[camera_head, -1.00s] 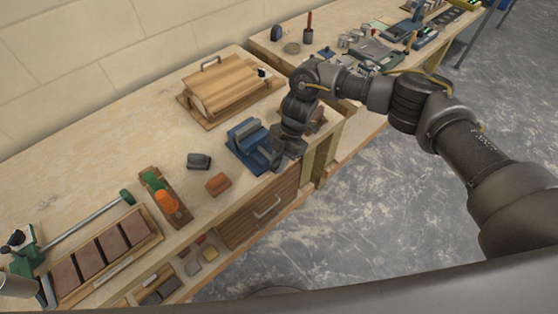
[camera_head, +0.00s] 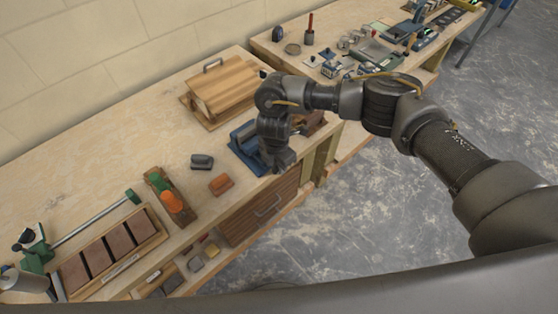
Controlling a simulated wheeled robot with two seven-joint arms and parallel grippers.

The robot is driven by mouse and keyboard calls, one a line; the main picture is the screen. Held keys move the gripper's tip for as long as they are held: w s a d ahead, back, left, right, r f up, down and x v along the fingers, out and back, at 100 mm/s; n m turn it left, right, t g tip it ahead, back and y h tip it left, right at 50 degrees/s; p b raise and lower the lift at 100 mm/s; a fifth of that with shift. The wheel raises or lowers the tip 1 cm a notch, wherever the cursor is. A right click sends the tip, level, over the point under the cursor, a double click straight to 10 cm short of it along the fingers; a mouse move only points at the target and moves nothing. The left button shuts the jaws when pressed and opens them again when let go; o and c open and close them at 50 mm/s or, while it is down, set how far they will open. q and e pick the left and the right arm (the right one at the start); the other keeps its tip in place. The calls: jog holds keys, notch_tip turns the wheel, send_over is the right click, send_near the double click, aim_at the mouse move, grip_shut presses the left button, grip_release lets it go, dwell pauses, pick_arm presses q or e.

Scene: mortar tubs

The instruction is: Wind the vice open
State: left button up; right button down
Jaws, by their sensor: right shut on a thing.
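The blue vice (camera_head: 243,140) sits at the front edge of the wooden workbench, near its right end. My right arm comes in from the right, and my right gripper (camera_head: 280,166) points down at the front of the vice. It is shut on the vice handle, though the gripper and wrist hide the handle and the vice's front part. How wide the vice jaws stand cannot be told. My left gripper does not show.
A wooden box with a handle (camera_head: 222,92) stands behind the vice. An orange-red block (camera_head: 221,184), a dark grey block (camera_head: 202,161) and an orange-and-green tool (camera_head: 170,197) lie to the left. A drawer (camera_head: 262,205) is below. A second bench stands beyond.

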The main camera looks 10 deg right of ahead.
jog(key=shift+a+r+t+h+p, duration=0.1)
jog(key=shift+a+t+h+p, duration=0.05)
jog(key=shift+t+h+p, duration=0.55)
jog(key=c, duration=1.3)
grip_release()
jog(key=shift+o, duration=0.2)
jog(key=shift+r, duration=0.3)
jog(key=v, duration=1)
jog(key=shift+a, duration=0.2)
